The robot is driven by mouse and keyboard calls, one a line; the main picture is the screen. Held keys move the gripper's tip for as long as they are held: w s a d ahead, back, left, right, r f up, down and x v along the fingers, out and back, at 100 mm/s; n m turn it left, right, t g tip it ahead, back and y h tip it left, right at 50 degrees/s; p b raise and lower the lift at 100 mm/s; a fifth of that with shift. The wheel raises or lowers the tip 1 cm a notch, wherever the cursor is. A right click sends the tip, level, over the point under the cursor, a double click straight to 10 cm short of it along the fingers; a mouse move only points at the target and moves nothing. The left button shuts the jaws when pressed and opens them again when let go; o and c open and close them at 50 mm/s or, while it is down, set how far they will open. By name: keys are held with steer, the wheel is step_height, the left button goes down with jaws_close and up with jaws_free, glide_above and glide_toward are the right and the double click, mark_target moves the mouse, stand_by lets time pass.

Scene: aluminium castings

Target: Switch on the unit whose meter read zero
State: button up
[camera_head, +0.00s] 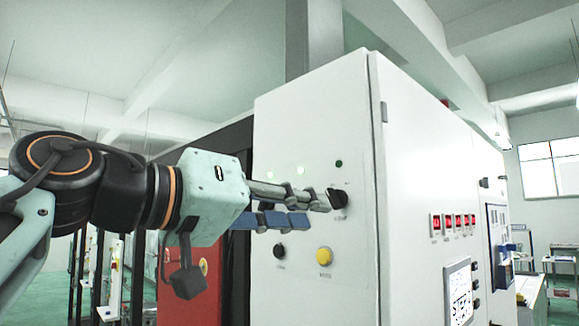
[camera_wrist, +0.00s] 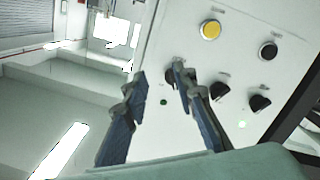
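A white cabinet (camera_head: 310,120) carries a row of black rotary knobs on its side panel. The rightmost knob (camera_head: 338,198) is in front of my gripper (camera_head: 322,202), under a dark green lamp (camera_head: 338,163). Two lamps to its left glow pale (camera_head: 299,170). In the wrist view, my gripper (camera_wrist: 158,76) is open, its blue-grey fingers apart. The same knob (camera_wrist: 170,77) shows partly behind the right fingertip; contact cannot be told. Two other knobs (camera_wrist: 260,103) (camera_wrist: 219,90) stand to the right. Red digital meters (camera_head: 453,221) are on the adjoining face; their digits are too small to read.
Below the knobs are a yellow button (camera_head: 324,256) and a black one (camera_head: 279,251). A screen (camera_head: 458,292) is on the right-hand face. A red cabinet (camera_head: 190,285) stands behind my gripper. Open room lies left of the panel in the wrist view.

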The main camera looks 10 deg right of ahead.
mark_target(329, 195)
steer(key=w+a+r+t+p, duration=0.1)
steer(key=a+r, duration=0.2)
steer(key=a, duration=0.1)
steer(key=p+x, duration=0.2)
steer(key=x, duration=0.9)
steer(key=shift+w+a, duration=0.1)
steer(key=shift+a, duration=0.05)
steer(key=shift+c, duration=0.4)
jaws_close()
